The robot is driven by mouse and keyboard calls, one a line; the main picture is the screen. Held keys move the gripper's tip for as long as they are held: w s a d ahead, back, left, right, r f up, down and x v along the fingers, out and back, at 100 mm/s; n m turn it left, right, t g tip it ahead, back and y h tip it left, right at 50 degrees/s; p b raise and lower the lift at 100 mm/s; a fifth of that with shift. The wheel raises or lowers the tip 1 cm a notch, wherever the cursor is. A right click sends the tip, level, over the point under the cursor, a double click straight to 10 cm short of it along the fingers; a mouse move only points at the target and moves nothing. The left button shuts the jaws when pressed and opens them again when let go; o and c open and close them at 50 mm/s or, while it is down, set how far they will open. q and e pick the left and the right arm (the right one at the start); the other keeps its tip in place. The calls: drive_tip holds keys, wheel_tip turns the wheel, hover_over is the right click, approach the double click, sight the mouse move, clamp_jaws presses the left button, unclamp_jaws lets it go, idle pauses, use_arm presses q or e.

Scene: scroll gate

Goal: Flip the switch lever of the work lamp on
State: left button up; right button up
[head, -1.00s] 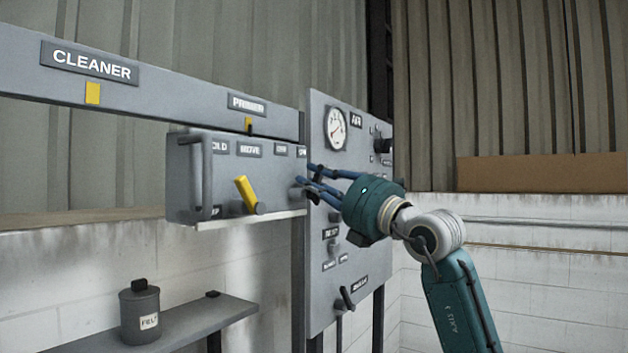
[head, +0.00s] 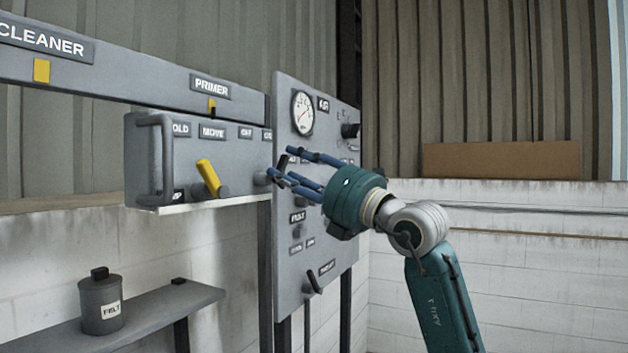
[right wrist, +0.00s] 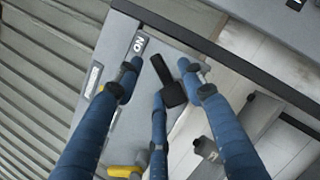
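The switch box (head: 232,165) is a grey box with OFF and ON labels at its right end. A black lever (head: 283,161), apparently the lamp switch, sticks out there. In the right wrist view the black lever (right wrist: 168,80) lies between the fingers, below the ON label (right wrist: 139,44). My right gripper (head: 283,163) is open, with its blue fingers spread around the lever; the wrist view also shows my right gripper (right wrist: 160,75). I cannot tell whether any finger touches the lever. The lever's base is partly hidden by the fingers. My left gripper is not in view. No lamp is recognizable.
A yellow lever (head: 208,177) stands on the box below the MOVE label. A panel with a gauge (head: 303,112) and knobs is close behind my right gripper. A FELT can (head: 101,303) stands on a shelf (head: 165,318) at lower left.

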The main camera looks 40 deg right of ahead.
drive_tip(key=v, duration=0.8)
drive_tip(key=shift+s, duration=0.3)
drive_tip(key=shift+d, duration=0.1)
drive_tip(key=shift+f, duration=0.1)
